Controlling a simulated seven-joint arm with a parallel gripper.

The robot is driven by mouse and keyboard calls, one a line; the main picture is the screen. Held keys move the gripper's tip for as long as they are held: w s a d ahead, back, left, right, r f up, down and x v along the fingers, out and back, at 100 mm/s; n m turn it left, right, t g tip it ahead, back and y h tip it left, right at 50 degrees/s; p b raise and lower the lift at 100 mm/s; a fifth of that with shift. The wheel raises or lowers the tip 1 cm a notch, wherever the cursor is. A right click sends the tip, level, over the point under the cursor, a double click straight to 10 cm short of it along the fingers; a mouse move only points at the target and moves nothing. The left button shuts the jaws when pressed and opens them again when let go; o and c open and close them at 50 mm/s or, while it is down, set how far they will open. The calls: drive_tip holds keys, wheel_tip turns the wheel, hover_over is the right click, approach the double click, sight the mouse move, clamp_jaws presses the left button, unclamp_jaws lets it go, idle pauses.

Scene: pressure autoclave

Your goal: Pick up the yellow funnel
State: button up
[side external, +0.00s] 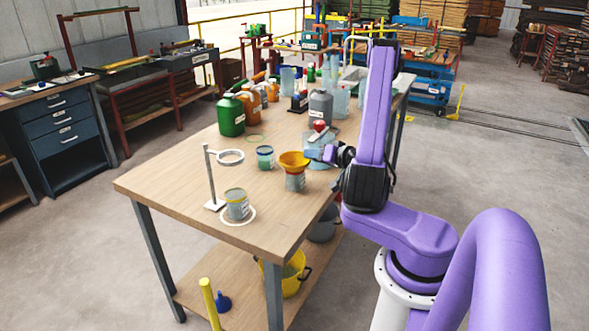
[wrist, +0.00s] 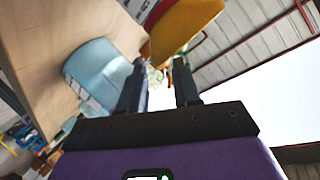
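The yellow-orange funnel (side external: 294,158) sits wide end up on a grey labelled cup (side external: 295,183) near the table's right edge. My gripper (side external: 312,153) is at the funnel's right side, level with its rim. In the wrist view, the funnel (wrist: 187,27) shows just beyond my fingertips (wrist: 160,62). The fingers stand apart with a gap between them, and part of the funnel's rim lies in line with that gap. I cannot tell whether the fingers touch it. The funnel's lower end is hidden.
A translucent blue container (side external: 320,155) stands close behind my gripper; it also shows in the wrist view (wrist: 97,72). A small blue-green cup (side external: 265,157) stands left of the funnel. A ring stand (side external: 211,180) and another cup (side external: 236,204) are at the front left. Bottles crowd the back.

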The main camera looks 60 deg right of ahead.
drive_tip(key=x, duration=0.3)
clamp_jaws()
drive_tip(key=shift+r, duration=0.15)
idle(0.3)
